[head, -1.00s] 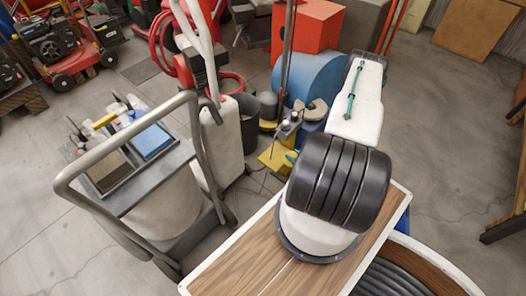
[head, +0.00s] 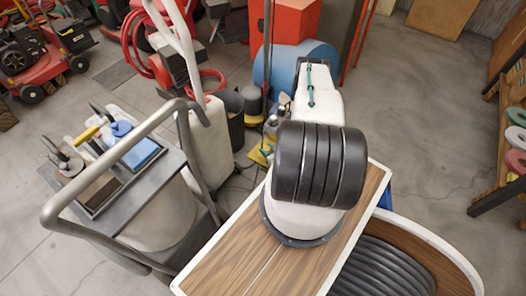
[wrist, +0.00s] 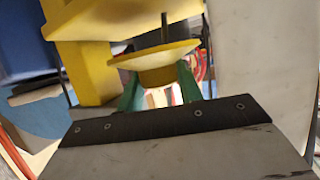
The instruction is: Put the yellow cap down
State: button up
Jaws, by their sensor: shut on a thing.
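The yellow cap (wrist: 152,64) shows in the wrist view as a shallow, wide-rimmed dish, slightly tilted. My gripper (wrist: 159,84) is shut on it, with one green finger on each side of its narrower lower part. A thin dark rod (wrist: 164,28) stands up behind or out of the cap; I cannot tell which. In the head view my own arm hides the gripper and the cap.
A yellow block and post (wrist: 88,65) stand close by the cap in the wrist view. In the head view a grey cart (head: 150,185) stands left, a blue drum (head: 320,62) behind my arm, and a shelf with discs (head: 512,150) at the right.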

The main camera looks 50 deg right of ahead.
jog(key=shift+w+f, duration=0.1)
jog(key=shift+w, duration=0.75)
jog(key=f, duration=0.1)
jog(key=w+f, duration=0.1)
jog(key=shift+f, duration=0.35)
jog(key=shift+d+f, duration=0.1)
jog(key=shift+f, duration=0.35)
jog(key=o, duration=1)
jog(key=v, duration=1.2)
